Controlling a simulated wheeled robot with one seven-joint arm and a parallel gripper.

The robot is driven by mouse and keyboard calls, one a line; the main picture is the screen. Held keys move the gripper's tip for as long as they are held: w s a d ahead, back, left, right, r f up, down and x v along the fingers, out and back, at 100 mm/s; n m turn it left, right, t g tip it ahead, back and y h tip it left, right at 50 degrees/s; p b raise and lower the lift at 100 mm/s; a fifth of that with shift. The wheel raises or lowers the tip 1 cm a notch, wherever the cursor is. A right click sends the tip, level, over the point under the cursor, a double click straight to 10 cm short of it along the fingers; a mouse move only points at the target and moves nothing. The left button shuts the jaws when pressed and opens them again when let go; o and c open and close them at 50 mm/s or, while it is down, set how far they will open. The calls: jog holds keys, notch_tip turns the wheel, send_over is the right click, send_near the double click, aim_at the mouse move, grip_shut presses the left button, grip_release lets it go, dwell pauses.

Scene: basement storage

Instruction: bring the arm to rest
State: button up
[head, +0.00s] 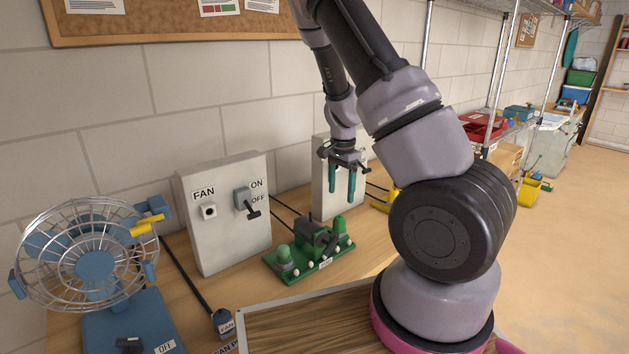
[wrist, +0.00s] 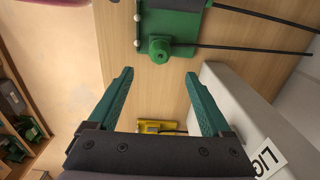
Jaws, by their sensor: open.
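My arm rises from its base at the right of the head view and bends over the bench. My gripper (head: 342,196) hangs with its fingers pointing down in front of a grey panel (head: 323,180) at the back. Its two teal fingers are apart with nothing between them. In the wrist view my gripper (wrist: 160,75) is also open and empty above the wooden bench top (wrist: 150,90).
A grey fan switch panel (head: 222,240), a green device (head: 310,250) and a blue caged fan (head: 90,265) stand on the bench. A yellow object (wrist: 158,127) shows below my fingers. Metal shelving (head: 497,80) stands behind my arm. Open floor (head: 575,250) lies right.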

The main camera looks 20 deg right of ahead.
jog(key=s+a+r+n+t+y, duration=0.1)
jog(key=s+a+r+n, duration=0.1)
jog(key=r, duration=0.5)
jog(key=s+a+r+n+t+y, duration=0.1)
jog(key=s+a+r+y, duration=0.15)
jog(key=r, duration=0.45)
jog(key=s+a+r+n+t, duration=0.1)
jog(key=s+a+r+n, duration=0.1)
jog(key=r, duration=0.5)
jog(key=s+a+r+n+t+h, duration=0.1)
jog(key=s+r+n+t, duration=0.3)
jog(key=s+r, duration=0.8)
jog(key=shift+s+a, duration=0.2)
jog(key=shift+s, duration=1)
jog(key=shift+r+h, duration=0.1)
jog(key=shift+h, duration=0.15)
dwell(0.3)
